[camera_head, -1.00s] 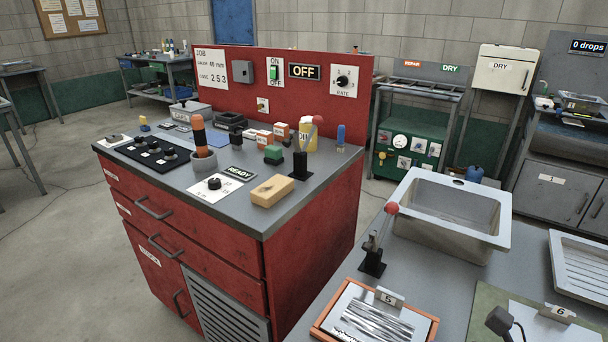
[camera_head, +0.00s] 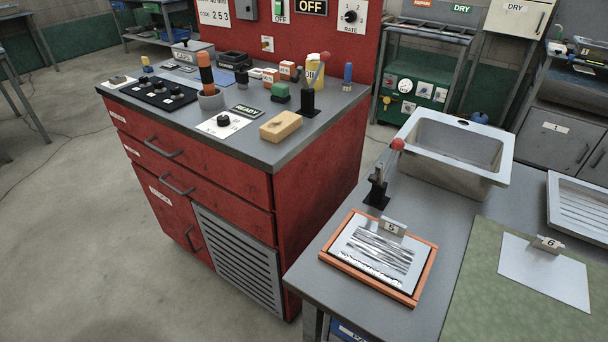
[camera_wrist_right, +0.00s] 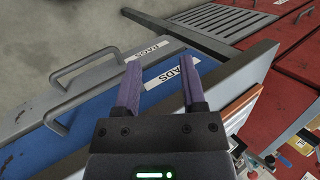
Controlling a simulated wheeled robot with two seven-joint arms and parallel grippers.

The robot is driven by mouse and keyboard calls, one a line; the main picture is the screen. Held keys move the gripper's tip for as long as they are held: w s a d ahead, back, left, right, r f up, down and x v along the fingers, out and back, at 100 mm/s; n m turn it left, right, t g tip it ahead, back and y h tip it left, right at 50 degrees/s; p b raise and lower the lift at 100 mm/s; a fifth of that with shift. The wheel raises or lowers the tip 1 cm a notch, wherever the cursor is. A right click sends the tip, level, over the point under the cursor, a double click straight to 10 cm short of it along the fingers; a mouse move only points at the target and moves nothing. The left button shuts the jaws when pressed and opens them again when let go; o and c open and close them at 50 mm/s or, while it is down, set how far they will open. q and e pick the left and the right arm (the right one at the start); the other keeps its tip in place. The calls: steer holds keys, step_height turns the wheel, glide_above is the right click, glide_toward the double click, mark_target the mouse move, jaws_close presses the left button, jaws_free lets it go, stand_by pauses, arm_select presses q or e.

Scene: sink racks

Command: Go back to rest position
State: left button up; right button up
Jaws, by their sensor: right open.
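My right gripper (camera_wrist_right: 160,88) shows in the right wrist view, with two purple fingers apart and nothing between them. Behind its fingers is a blue drawer front (camera_wrist_right: 95,100) with a grey handle and a label reading PADS. I cannot tell how close the fingers are to the drawer. Neither gripper shows in the head view. My left gripper is in no view.
The head view shows a red cabinet (camera_head: 320,200) with switches and small items on top.

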steer(key=s+d+r+n+h, duration=0.1)
steer(key=s+d+n+h, duration=0.1)
steer(key=s+n+h, duration=0.55)
step_height(320, 180, down, 17)
steer(key=n+g+y, duration=0.1)
steer(key=n+y, duration=0.1)
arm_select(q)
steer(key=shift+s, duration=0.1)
arm_select(e)
steer(key=s+d+f+g, duration=0.1)
steer(key=s+d+f, duration=0.3)
steer(key=s+f, duration=0.6)
steer(key=s, duration=0.4)
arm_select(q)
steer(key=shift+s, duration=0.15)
arm_select(e)
steer(key=shift+h, duration=0.25)
